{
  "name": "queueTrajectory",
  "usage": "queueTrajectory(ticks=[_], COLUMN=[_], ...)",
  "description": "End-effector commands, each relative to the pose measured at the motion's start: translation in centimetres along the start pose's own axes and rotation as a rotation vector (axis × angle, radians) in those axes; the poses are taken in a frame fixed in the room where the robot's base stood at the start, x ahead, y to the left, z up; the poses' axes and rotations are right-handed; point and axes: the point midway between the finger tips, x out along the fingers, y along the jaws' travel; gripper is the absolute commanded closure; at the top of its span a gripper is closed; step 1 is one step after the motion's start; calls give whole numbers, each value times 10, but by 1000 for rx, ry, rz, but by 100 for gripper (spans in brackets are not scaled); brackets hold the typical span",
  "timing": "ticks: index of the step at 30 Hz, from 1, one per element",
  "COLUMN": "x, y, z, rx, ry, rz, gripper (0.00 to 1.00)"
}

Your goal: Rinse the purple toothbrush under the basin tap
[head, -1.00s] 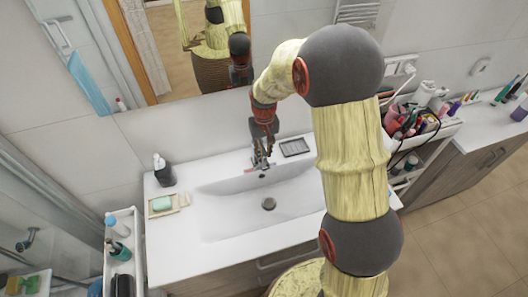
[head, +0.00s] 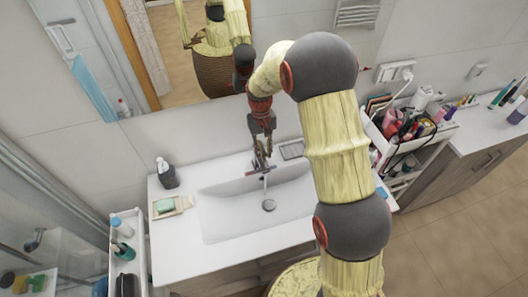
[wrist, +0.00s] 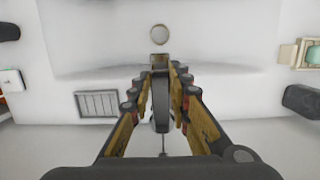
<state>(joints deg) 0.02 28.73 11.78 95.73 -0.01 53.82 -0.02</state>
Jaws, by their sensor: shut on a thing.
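My gripper (head: 262,166) is over the back edge of the white basin (head: 225,215), at the tap. It is shut, and a small purplish sliver of the purple toothbrush (head: 253,172) shows at its fingertips; the rest of the brush is hidden or too small to make out. A thin stream of water (head: 265,187) falls below the fingertips towards the drain (head: 268,205). The tap is mostly hidden behind my gripper. In the wrist view the fingers (wrist: 160,72) point at the basin, with a dark part between them. I cannot tell whether water touches the bristles.
A soap dish with green soap (head: 165,206) and a dark soap bottle (head: 166,174) stand left of the basin. A grey tray (head: 292,150) lies behind it to the right. A cosmetics cart (head: 405,145) stands at the right, a white shelf cart (head: 130,262) at the left.

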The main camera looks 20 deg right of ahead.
Motion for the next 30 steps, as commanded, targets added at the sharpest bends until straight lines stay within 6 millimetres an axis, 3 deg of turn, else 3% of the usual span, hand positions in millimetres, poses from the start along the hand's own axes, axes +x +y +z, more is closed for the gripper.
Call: queueTrajectory(ticks=[10,20,25,30], x=[0,-2,-20,-54], y=[0,0,0,0], z=[0,0,-1,-1], rx=[0,0,0,0], ry=[1,2,5,5], rz=[0,0,0,0], gripper=[63,62,62,62])
